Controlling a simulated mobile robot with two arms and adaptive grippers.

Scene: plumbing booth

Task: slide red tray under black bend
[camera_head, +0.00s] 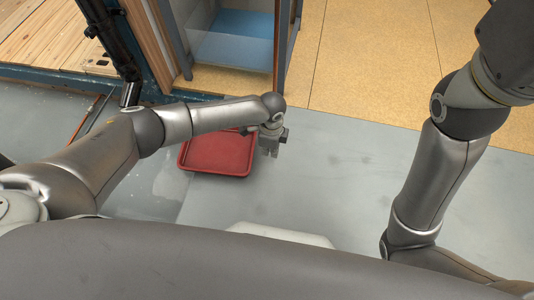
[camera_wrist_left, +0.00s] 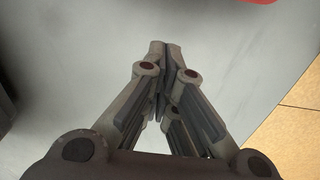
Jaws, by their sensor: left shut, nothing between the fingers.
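The red tray (camera_head: 217,154) lies flat on the grey floor left of centre in the head view. A small piece of its red edge (camera_wrist_left: 258,1) shows at the top of the left wrist view. My left gripper (camera_head: 268,154) is just right of the tray in the head view; its fingers (camera_wrist_left: 160,46) are shut with nothing between them. My left forearm covers the tray's far edge. My right gripper is out of view.
A booth frame with a blue panel (camera_head: 231,60) stands behind the tray. Wooden boards (camera_head: 45,38) lie at the upper left, behind a dark blue sill. Tan flooring (camera_head: 375,62) spans the back right. The grey floor (camera_head: 340,185) right of the tray is clear.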

